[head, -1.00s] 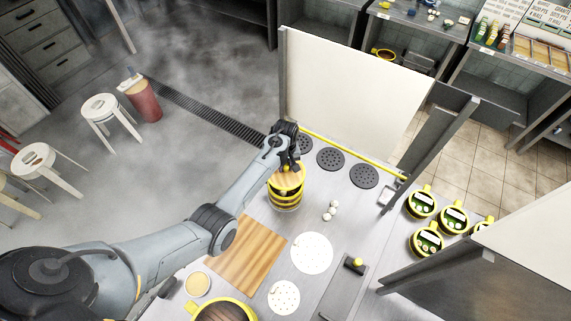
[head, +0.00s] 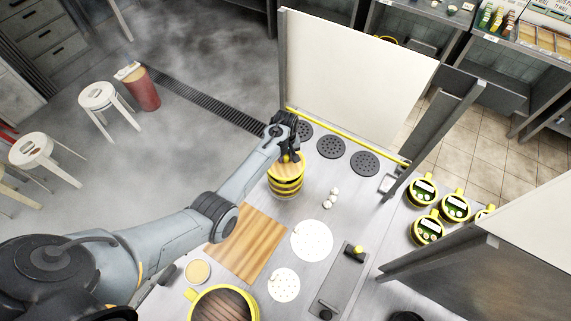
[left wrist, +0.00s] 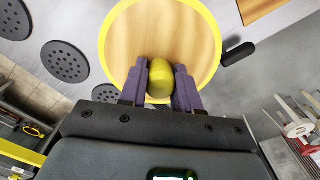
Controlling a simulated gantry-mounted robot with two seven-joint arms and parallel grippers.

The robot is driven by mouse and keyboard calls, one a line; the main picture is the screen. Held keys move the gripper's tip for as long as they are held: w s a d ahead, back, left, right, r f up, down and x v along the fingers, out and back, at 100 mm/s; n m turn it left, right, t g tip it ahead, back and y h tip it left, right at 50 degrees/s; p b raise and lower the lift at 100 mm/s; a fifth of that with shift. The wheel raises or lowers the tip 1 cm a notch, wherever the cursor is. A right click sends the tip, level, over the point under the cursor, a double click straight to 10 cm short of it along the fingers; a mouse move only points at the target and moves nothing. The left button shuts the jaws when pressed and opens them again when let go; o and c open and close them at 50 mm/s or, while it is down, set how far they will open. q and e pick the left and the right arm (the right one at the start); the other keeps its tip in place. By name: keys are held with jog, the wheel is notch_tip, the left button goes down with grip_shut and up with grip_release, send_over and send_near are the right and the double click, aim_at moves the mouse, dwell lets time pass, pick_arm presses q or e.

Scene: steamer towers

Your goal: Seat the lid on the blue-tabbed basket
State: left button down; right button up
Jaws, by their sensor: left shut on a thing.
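The lid (head: 278,160) is a round wooden disc with a yellow rim. My left gripper (head: 290,158) is shut on its yellow knob (left wrist: 160,80). The lid's wooden face and rim (left wrist: 128,40) fill the top of the left wrist view. In the head view it is over a stack of yellow-and-dark round baskets (head: 286,188) on the counter. The lid looks on or just above the stack's top; I cannot tell whether it touches. No blue tab can be made out. My right gripper is not in view.
Dark perforated burner plates (head: 331,147) lie behind the stack, before a white panel (head: 355,60). Small white balls (head: 330,201), a wooden board (head: 245,244) and white perforated discs (head: 312,240) are nearby. A large yellow-rimmed pot (head: 224,306) stands at the front.

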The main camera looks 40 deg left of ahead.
aim_at(286, 161)
pick_arm(q)
jog(key=shift+f, duration=0.15)
jog(key=shift+f+b, duration=0.5)
jog(key=shift+f, duration=0.1)
jog(key=shift+f+b, duration=0.5)
jog(key=shift+f, duration=0.4)
jog(key=shift+f+b, duration=0.45)
jog(key=shift+f, duration=0.25)
dwell(0.6)
jog(key=c, duration=0.7)
grip_release()
jog(key=shift+r, duration=0.1)
